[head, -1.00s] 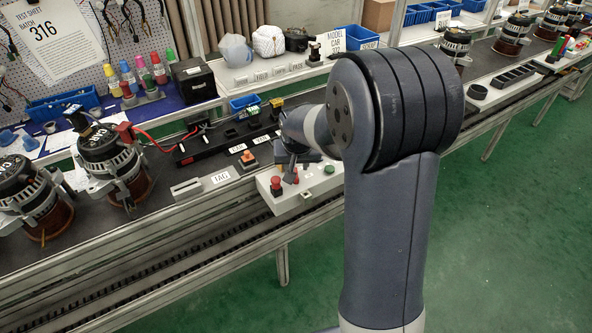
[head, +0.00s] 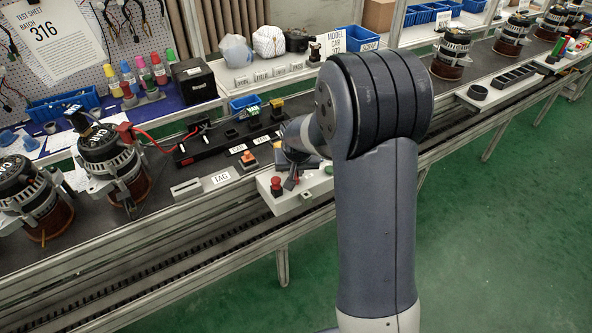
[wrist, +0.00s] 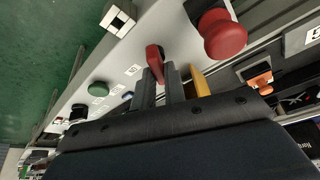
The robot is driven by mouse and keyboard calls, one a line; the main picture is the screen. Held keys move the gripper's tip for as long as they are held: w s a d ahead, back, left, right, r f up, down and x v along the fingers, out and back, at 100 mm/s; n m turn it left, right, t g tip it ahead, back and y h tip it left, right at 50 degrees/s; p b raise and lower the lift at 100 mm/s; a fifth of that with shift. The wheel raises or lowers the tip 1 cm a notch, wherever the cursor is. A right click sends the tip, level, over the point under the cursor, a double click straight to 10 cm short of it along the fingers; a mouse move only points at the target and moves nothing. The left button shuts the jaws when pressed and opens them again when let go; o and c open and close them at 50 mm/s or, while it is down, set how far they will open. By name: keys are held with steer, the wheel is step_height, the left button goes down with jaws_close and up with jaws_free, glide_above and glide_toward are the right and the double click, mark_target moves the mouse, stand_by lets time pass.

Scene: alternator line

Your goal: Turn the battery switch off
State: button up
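A small red lever (wrist: 154,62), which looks like the battery switch, stands on the pale control panel (wrist: 70,95) in the wrist view. My gripper (wrist: 160,80) reaches down to it, and the lower part of the lever lies in the narrow gap between the two dark fingers. I cannot tell whether the fingers press on it. In the head view my gripper (head: 290,178) is low over the panel (head: 290,208), beside a red mushroom button (head: 276,184). The lever is hidden there behind my wrist and fingers.
The red mushroom button (wrist: 222,35) is close to the fingers in the wrist view. A green button (wrist: 98,88) and a black-and-white switch (wrist: 118,17) are on the same panel. An orange switch (head: 248,159) sits behind. Alternators (head: 112,165) stand to the left.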

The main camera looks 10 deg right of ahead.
jaws_close()
steer(key=shift+n+y, duration=0.4)
steer(key=shift+n, duration=0.7)
steer(key=shift+f+n+y+b, duration=0.15)
steer(key=shift+n+y+b, duration=0.35)
steer(key=shift+n+b, duration=0.65)
steer(key=shift+n, duration=0.55)
steer(key=o, duration=0.6)
jaws_free()
